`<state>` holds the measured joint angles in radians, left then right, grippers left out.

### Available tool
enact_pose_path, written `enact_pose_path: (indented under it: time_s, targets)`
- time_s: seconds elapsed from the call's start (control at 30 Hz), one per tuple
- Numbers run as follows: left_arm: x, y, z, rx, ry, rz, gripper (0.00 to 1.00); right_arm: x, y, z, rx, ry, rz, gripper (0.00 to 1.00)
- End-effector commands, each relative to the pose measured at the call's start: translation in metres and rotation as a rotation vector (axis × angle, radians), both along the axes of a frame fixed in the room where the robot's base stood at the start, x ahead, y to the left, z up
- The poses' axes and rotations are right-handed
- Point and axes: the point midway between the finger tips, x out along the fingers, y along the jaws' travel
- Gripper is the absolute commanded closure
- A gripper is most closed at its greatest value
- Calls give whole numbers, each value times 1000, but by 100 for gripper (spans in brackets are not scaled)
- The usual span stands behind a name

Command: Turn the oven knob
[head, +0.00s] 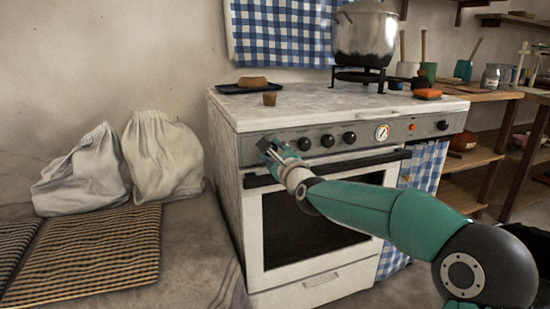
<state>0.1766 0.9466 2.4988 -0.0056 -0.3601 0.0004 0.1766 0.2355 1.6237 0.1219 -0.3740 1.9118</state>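The white oven (252,225) stands in the middle of the head view, with a grey control panel along its upper front. Dark round knobs show on the panel: one (304,143), a second (327,140) and a third (349,138) on the left half, and another (442,125) at the right end. My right gripper (268,147) is at the panel's left end, left of these knobs. It hides the panel there, so I cannot tell whether it touches a knob or whether its fingers are open or shut. My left gripper is out of view.
A dial (382,132) sits on the panel, with the oven door handle (390,157) below. A large pot (365,35), a small cup (269,99) and a dark tray (232,89) stand on top. White sacks (162,160) rest on the left counter. Shelves (470,160) stand right.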

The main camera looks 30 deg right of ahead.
Motion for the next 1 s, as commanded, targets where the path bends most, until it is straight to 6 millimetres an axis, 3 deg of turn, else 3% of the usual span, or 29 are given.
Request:
enact_pose_path:
  time_s: [0.03,0.3,0.33,0.47,0.83,1.0]
  targets:
    - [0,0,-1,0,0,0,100,0,-2,-7,9,13,-2,95]
    - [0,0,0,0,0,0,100,0,-1,-8,10,15,-1,95]
    - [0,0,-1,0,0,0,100,0,-1,-8,10,15,-1,57]
    - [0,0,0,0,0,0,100,0,-1,-6,8,12,-1,35]
    - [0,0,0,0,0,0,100,-1,1,-2,3,4,1,35]
    - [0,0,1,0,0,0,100,-16,4,-1,3,4,1,35]
